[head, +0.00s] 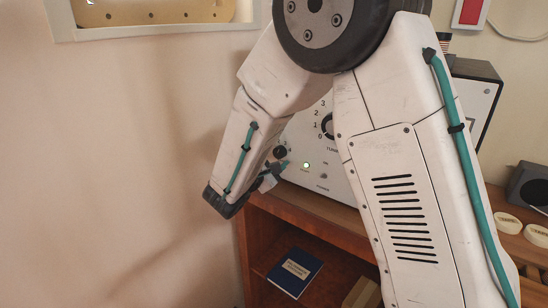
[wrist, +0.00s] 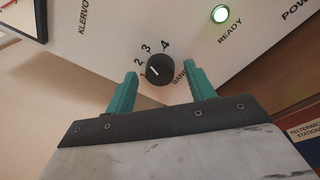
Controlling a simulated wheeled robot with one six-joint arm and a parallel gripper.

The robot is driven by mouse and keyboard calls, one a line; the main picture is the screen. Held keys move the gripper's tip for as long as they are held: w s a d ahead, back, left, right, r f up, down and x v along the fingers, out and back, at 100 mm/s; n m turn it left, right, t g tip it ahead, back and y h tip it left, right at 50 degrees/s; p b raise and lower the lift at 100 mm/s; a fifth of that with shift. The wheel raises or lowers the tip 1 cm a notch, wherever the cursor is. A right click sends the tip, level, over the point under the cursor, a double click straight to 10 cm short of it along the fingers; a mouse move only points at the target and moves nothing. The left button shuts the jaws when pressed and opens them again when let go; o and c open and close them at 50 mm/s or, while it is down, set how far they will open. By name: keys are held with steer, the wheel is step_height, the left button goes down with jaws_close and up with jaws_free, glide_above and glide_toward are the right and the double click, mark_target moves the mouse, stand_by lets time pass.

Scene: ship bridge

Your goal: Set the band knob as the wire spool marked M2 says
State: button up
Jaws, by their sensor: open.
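The band knob (wrist: 159,70) is a small black round knob on the white panel, marked 1 to 4, in the wrist view. Its white line points up and left, seemingly near 2. In the head view the knob (head: 279,152) shows just above my gripper (head: 268,178). My gripper (wrist: 163,73) is open, with one teal finger on each side of the knob; I cannot tell whether they touch it. Cream round pieces (head: 507,222), possibly wire spools, lie on the wood at right; no M2 marking is readable.
The white radio panel (head: 306,185) carries a lit green READY lamp (wrist: 220,14) and a larger dial (head: 327,126) partly behind my arm. A blue booklet (head: 295,271) lies on the shelf below. A dark box (head: 530,185) stands at right. The wall at left is clear.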

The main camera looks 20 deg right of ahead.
steer(key=c, duration=1)
steer(key=shift+o, duration=0.2)
steer(key=shift+n, duration=0.4)
steer(key=n, duration=0.3)
steer(key=shift+r+n, duration=0.1)
steer(key=shift+n, duration=0.2)
steer(key=shift+n+g, duration=0.5)
steer(key=shift+n, duration=1.5)
steer(key=o, duration=1)
steer(key=shift+c, duration=0.2)
steer(key=shift+a, duration=0.1)
